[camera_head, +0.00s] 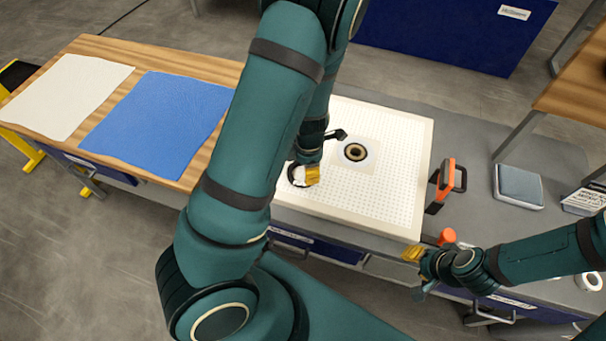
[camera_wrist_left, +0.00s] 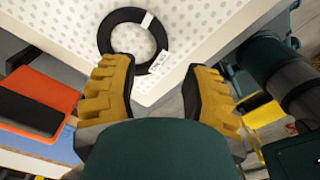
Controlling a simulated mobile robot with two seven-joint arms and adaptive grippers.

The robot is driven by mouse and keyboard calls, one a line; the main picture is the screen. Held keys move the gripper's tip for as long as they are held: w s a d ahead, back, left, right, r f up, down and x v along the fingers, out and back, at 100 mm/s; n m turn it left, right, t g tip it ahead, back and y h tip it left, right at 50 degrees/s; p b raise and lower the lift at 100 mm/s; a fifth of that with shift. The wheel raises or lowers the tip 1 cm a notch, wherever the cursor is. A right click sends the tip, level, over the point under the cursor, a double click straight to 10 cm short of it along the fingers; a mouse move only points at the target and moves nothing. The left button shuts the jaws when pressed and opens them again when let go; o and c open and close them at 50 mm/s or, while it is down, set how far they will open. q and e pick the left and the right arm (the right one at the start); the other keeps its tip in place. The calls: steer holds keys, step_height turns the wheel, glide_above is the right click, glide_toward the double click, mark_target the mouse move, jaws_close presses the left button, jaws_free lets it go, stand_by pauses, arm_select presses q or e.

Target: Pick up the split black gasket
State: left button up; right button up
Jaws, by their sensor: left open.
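The black gasket (camera_wrist_left: 105,40) is a flat ring with white tags, lying on the perforated white plate (camera_wrist_left: 205,25) near its edge. In the head view the gasket (camera_head: 291,176) is partly hidden by my left gripper (camera_head: 311,175). In the left wrist view my left gripper (camera_wrist_left: 160,68) is open, with its yellow fingers spread and nothing between them. The ring lies just beyond the fingertips, a little left of centre. I cannot make out the split. My right gripper (camera_head: 412,253) is by the plate's lower right corner; its opening is unclear.
A dark ring-shaped port (camera_head: 355,152) is at the plate's middle. An orange and black tool (camera_head: 443,185), an orange round item (camera_head: 446,236) and a grey-blue box (camera_head: 518,186) are to the right.

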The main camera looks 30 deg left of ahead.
arm_select(q)
steer(key=shift+f, duration=0.75)
steer(key=f, duration=0.1)
steer(key=f+b, duration=0.1)
steer(key=f, duration=0.2)
steer(key=shift+s+a+b, duration=0.25)
steer(key=shift+s+b, duration=0.1)
steer(key=shift+b, duration=0.05)
steer(key=shift+f, duration=0.55)
steer(key=shift+o, duration=0.3)
jaws_close()
